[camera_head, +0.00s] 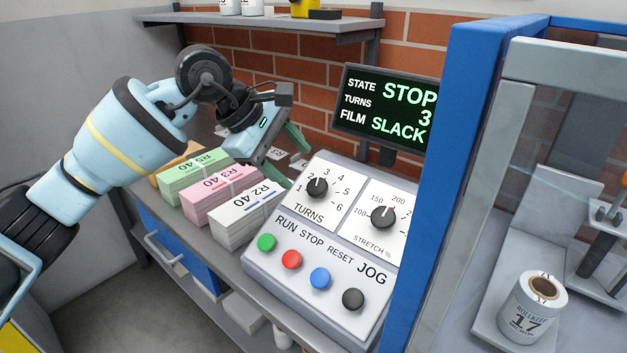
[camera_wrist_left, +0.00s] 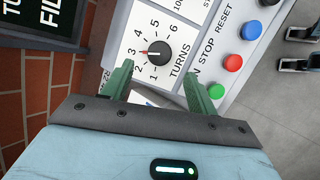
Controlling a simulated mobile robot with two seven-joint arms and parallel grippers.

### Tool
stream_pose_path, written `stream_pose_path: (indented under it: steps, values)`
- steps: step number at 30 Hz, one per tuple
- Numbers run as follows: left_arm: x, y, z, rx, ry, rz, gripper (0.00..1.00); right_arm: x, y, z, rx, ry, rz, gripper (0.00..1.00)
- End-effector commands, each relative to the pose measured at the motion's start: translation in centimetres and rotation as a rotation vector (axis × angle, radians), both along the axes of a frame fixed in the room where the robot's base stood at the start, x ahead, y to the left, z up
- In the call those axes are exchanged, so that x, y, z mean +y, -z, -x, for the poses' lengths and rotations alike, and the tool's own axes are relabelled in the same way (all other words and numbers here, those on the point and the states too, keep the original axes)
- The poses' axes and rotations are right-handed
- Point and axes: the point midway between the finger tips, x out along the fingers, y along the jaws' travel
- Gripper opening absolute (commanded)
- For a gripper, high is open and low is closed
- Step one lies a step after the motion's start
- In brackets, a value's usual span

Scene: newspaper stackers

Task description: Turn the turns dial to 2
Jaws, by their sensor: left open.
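The turns dial (camera_head: 317,188) is a black knob on the white TURNS plate of the grey control panel (camera_head: 256,262). Numbers 1 to 6 ring it. In the left wrist view the turns dial (camera_wrist_left: 158,53) has its red pointer mark toward 3. The display (camera_head: 388,108) reads STOP, turns 3, film SLACK. My left gripper (camera_head: 284,154) is open, with green fingers, above and left of the panel, apart from the dial. In the left wrist view my left gripper (camera_wrist_left: 157,75) has the dial just ahead, between its fingertips in the picture. My right gripper is out of view.
The stretch dial (camera_head: 384,215) is right of the turns dial. Green, red, blue and black buttons (camera_head: 291,260) line the panel's front. Paper stacks (camera_head: 240,222) stand close to its left. A blue machine frame (camera_head: 440,170) rises at the right, beside a film roll (camera_head: 533,310).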

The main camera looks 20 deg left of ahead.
Motion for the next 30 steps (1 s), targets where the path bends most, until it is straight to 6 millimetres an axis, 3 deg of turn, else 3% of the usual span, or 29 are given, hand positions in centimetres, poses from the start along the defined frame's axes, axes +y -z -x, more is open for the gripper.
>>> stream_pose_path:
  steps: [12,25,30]
  values:
    - [-2.7,4.7,-2.2,0.002,0.002,0.002,0.58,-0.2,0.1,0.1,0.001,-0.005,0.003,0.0]
    - [-3.1,5.4,-2.6,0.0,0.002,0.001,0.58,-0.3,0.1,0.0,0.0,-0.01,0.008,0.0]
    - [-3.1,5.4,-2.6,0.0,0.001,0.002,0.36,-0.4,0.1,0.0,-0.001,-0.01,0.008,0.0]
